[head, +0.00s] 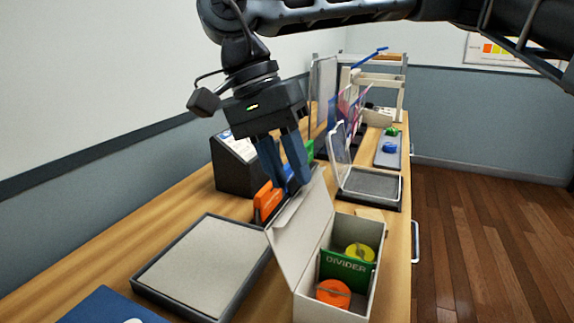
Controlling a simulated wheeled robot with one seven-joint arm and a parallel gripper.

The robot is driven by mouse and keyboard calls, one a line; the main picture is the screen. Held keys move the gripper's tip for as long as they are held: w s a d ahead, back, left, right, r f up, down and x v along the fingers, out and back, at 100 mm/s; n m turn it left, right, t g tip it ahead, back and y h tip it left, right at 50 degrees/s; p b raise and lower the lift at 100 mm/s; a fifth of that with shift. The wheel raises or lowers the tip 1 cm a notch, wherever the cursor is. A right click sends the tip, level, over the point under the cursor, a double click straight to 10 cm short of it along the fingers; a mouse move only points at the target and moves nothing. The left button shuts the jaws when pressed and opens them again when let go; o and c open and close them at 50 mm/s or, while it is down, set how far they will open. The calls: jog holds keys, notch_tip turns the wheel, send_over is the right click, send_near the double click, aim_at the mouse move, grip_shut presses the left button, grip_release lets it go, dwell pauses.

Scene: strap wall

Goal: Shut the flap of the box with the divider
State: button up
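The white box (367,225) stands open at the front right of the table. A green divider (346,267) marked "DIVIDER" splits it into two compartments. An orange round strap roll (333,292) lies in the near compartment and a yellow one (359,252) in the far compartment. The box's flap (302,232) stands raised along its left side, leaning outward. My gripper (289,182) points down just above and behind the flap's upper edge, its two blue fingers apart with nothing visible between them. I cannot tell whether a finger touches the flap.
A grey-rimmed tray (205,262) lies left of the box. An orange item (266,203) stands behind the flap. A shallow case with a raised clear lid (370,184) sits beyond the box. A dark sloped stand (232,165) is at the wall.

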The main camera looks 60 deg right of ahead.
grip_shut()
dwell(0.3)
dwell(1.2)
